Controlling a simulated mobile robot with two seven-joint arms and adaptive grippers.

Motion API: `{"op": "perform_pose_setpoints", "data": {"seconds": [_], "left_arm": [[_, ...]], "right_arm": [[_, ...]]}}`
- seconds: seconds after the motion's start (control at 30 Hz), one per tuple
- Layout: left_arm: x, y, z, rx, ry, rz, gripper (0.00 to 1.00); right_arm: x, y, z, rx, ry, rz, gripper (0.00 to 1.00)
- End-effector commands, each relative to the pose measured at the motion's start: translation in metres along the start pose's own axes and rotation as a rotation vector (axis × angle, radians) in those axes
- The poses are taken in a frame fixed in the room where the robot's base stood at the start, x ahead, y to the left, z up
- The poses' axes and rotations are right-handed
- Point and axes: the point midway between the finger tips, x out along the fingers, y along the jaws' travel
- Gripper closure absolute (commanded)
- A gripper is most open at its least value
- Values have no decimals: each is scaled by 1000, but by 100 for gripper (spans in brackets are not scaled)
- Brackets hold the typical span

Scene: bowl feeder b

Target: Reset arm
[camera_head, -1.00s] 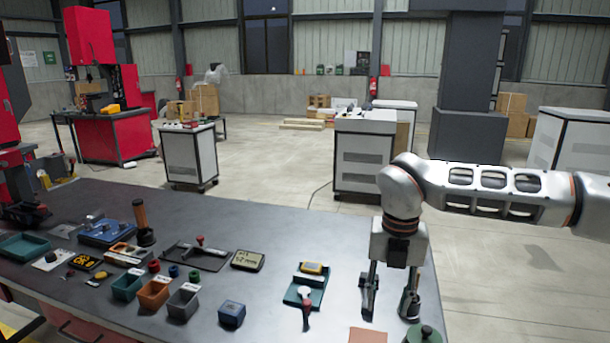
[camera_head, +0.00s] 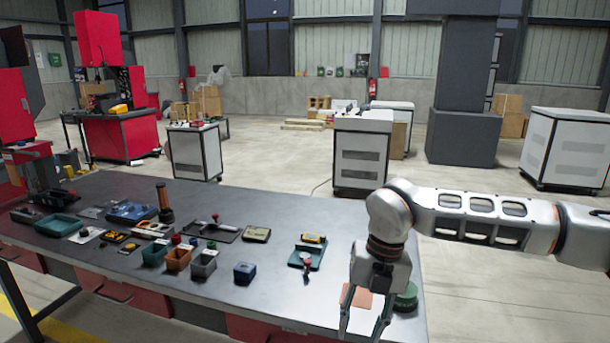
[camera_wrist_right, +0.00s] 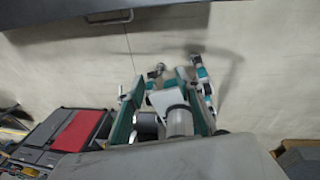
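My right gripper (camera_head: 363,326) hangs over the front right edge of the dark workbench (camera_head: 300,268). Its fingers point down and are spread apart, with nothing between them. In the right wrist view the gripper (camera_wrist_right: 165,100) shows two teal-lined fingers, apart, with pale floor below. A grey part shows between the fingers in that view, and I cannot tell what it is. My left gripper is not in view.
An orange-brown square (camera_head: 356,295) and a green round object (camera_head: 406,297) lie close behind the gripper. White cabinets (camera_head: 361,158) stand beyond the bench.

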Motion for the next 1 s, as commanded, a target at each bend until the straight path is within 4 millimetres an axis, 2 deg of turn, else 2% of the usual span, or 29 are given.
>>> {"op": "perform_pose_setpoints", "data": {"seconds": [0.03, 0.1, 0.17, 0.3, 0.4, 0.5, 0.6, 0.77, 0.87, 1.0], "left_arm": [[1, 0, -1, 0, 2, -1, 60], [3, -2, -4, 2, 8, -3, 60], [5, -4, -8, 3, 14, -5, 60], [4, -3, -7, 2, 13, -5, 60], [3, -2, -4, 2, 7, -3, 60], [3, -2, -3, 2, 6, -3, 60], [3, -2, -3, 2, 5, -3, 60], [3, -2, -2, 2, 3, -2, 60], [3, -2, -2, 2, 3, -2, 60], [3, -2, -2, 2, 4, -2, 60]], "right_arm": [[15, 13, -13, -31, 44, 42, 64], [30, 34, -33, -75, 104, 115, 64], [42, 54, -52, -115, 157, 190, 64], [62, 106, -106, -188, 300, 416, 64], [63, 144, -142, -213, 394, 609, 64], [53, 176, -171, -205, 473, 806, 64], [37, 202, -188, -162, 533, 1003, 64], [6, 226, -190, -21, 588, 1307, 64], [-9, 229, -177, 109, 597, 1477, 64], [-19, 217, -143, 342, 573, 1680, 64]]}}
